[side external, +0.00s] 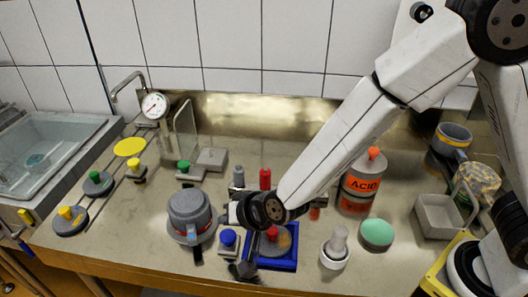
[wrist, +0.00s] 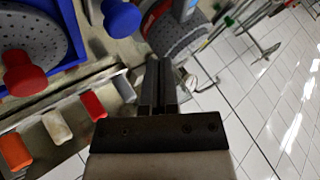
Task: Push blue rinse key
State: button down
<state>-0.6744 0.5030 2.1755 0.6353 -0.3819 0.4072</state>
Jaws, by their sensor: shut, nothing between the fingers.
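My gripper (wrist: 158,64) is shut and empty.
A blue tray (side external: 290,263) holds a perforated disc with a red knob (wrist: 25,74). An acid bottle (side external: 360,184), green dome (side external: 376,233) and white pestle and mortar (side external: 335,251) stand to the right.

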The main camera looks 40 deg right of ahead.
jog(key=shift+r, duration=1.45)
jog(key=shift+d, duration=0.1)
jog(key=s+d+n+g+h, duration=0.1)
jog(key=s+d, duration=0.3)
jog(key=d, duration=0.5)
jog(key=s+d+n+g+h, duration=0.1)
jog(key=s+d+n+g, duration=0.1)
jog(key=d, duration=0.6)
jog(key=s+d+n+g+h, duration=0.1)
jog(key=s+d+g, duration=0.2)
jog(key=d, duration=0.6)
jog(key=s, duration=0.2)
jog(key=shift+s+d+n, duration=0.35)
jog(key=shift+n, duration=0.05)
